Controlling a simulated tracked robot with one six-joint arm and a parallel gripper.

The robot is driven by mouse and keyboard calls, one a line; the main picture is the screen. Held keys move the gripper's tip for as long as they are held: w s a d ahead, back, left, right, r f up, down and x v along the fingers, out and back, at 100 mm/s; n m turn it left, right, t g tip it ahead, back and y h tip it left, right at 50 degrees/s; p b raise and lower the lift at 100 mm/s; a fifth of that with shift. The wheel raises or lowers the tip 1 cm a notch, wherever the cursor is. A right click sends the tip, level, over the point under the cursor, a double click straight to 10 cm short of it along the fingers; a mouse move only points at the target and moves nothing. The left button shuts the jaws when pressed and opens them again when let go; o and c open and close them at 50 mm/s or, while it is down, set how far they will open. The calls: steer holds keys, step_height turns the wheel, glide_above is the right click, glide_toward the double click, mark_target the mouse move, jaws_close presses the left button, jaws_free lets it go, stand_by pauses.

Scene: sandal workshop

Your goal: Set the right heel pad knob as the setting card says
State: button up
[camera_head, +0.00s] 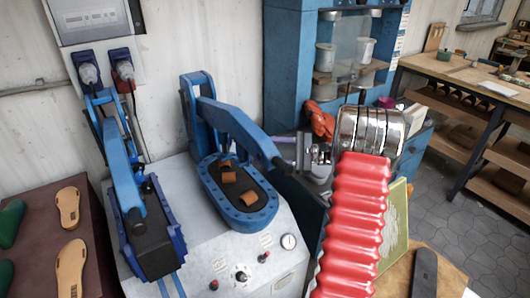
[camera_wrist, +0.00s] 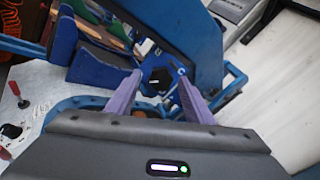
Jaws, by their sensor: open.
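A white press (camera_head: 215,262) with blue arms stands in the middle of the head view. Its front top carries a black knob on a pale dial (camera_head: 241,275), with small red-topped controls on both sides. The dial also shows at the left edge of the wrist view (camera_wrist: 12,131). I cannot tell which control is the right heel pad knob. No setting card is readable. My gripper (camera_head: 290,155) is at the outer end of the right blue press arm (camera_head: 240,132). In the wrist view its purple fingers (camera_wrist: 160,76) are apart, with a dark part of the press between or behind them.
Brown pads (camera_head: 250,199) lie on the blue-rimmed oval bed. Sandal soles (camera_head: 68,206) lie on the left table. A blue cabinet (camera_head: 288,60) stands behind, and a wooden bench (camera_head: 460,75) at right.

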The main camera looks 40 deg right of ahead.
steer(key=v, duration=1.3)
steer(key=shift+s+d, duration=0.2)
steer(key=shift+s+f, duration=0.1)
